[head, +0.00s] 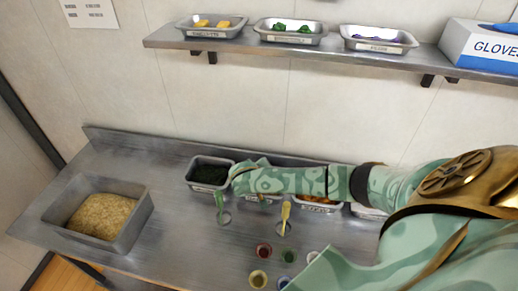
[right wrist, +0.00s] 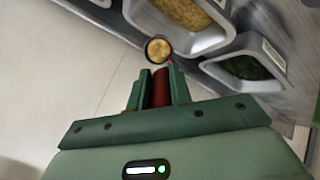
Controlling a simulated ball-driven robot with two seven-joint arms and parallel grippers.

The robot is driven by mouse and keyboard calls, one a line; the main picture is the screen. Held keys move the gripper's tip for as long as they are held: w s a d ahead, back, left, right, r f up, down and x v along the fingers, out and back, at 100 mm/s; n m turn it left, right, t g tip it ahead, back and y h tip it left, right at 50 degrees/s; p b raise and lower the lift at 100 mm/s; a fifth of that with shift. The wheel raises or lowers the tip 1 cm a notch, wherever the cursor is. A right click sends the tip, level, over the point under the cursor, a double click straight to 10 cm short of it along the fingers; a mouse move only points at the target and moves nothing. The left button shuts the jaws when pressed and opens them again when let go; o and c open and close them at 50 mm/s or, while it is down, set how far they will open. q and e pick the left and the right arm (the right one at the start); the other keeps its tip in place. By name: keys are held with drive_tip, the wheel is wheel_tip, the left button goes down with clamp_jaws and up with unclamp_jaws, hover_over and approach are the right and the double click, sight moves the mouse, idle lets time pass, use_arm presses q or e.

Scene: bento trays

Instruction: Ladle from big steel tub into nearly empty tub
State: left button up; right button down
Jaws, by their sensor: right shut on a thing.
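In the head view my right arm hides the ladle and much of the row of small tubs. I cannot tell which tub is nearly empty. My left gripper is out of view.
A tub with dark green contents (head: 210,187) stands left in the row, and one with orange contents (head: 318,209) farther right. Green (head: 220,204) and yellow (head: 285,213) utensils and several small cups (head: 263,251) stand in front. A shelf (head: 240,45) runs above.

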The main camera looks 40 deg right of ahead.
wheel_tip(320, 180, down, 5)
drive_tip(key=s+a+t+h+b, duration=0.2)
drive_tip(key=t+h+b, duration=0.1)
drive_tip(key=h+b, duration=0.1)
drive_tip(key=shift+s+a+t+b, duration=0.15)
drive_tip(key=shift+a+t+b, duration=0.2)
drive_tip(key=shift+b, duration=0.3)
drive_tip(key=shift+s, duration=0.1)
idle(0.8)
